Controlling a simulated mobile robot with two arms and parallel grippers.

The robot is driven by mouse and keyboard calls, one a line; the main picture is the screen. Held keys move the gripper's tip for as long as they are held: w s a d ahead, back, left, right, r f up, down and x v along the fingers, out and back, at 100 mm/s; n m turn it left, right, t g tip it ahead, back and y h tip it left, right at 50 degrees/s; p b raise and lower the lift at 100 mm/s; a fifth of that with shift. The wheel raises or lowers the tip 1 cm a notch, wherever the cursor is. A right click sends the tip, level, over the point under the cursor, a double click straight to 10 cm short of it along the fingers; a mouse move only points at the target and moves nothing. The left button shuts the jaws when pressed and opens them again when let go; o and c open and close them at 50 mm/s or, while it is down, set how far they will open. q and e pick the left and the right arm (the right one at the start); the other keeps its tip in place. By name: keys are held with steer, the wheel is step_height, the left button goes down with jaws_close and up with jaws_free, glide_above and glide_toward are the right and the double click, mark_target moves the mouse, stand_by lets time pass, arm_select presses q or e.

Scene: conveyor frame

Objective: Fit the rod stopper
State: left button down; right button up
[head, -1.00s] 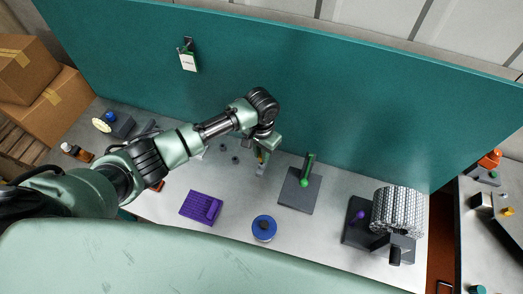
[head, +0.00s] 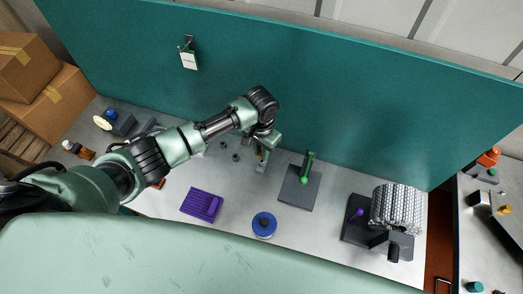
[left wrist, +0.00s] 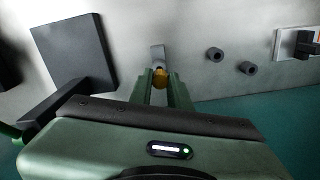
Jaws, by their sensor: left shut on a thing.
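My left gripper (head: 263,155) is over the middle of the table, left of a dark square base (head: 296,197). A green rod (head: 309,164) with a green ball (head: 304,181) stands on that base. The gripper's green fingers (left wrist: 160,85) are shut on a small orange-yellow piece (left wrist: 160,78). A light grey piece (left wrist: 157,55) shows just beyond the fingertips; I cannot tell whether it is joined to the orange-yellow one. My right gripper is out of view.
A purple ribbed block (head: 201,205) and a blue-topped spool (head: 264,225) are on the near side. A dark stand with a silver mesh drum (head: 396,209) is at the right. A teal wall (head: 330,110) rises behind. Bare table lies between these things.

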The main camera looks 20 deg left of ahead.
arm_select(q)
steer(key=shift+p, duration=0.3)
steer(key=shift+f, duration=0.1)
steer(key=shift+f+b, duration=0.8)
steer(key=shift+f, duration=0.35)
steer(key=shift+f, duration=0.15)
steer(key=c, duration=1.3)
jaws_free()
steer(key=shift+o, duration=0.2)
